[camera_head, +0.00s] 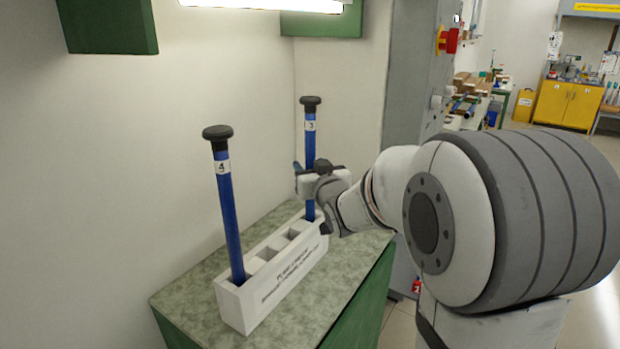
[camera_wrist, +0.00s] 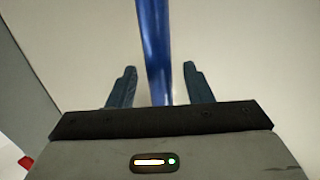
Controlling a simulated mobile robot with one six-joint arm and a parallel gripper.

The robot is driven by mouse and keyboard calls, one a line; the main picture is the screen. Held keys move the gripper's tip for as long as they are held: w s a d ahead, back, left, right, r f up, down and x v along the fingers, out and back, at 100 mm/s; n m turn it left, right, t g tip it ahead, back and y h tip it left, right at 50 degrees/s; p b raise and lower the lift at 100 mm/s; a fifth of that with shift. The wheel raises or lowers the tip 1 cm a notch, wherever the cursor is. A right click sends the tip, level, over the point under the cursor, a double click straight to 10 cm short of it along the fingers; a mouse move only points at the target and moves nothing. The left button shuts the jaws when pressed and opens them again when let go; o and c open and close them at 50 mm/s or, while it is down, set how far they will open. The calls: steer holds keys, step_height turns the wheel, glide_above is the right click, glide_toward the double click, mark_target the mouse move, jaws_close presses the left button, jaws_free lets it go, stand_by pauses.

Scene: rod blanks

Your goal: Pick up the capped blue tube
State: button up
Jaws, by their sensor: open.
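Two blue tubes with black caps stand upright in a white rack (camera_head: 257,312). The near-left tube (camera_head: 229,212) has a label that reads 4 and leans slightly. The far tube (camera_head: 310,142) has a label that reads 3. My gripper (camera_head: 305,178) is at the far tube, at about its mid-height below the label. In the wrist view my gripper (camera_wrist: 160,86) is open, with one finger on each side of the blue tube (camera_wrist: 153,40). Gaps show between the tube and both fingers. My gripper hides part of the far tube in the head view.
The rack has empty square slots between the two tubes and printed text on its front. It stands on a green table (camera_head: 190,297) with a speckled top. A white wall is close behind, and a grey cabinet (camera_head: 415,75) with a red switch stands behind my arm.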

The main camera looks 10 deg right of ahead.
steer(key=shift+w, duration=0.35)
jaws_close()
steer(key=shift+r, duration=0.1)
stand_by(0.3)
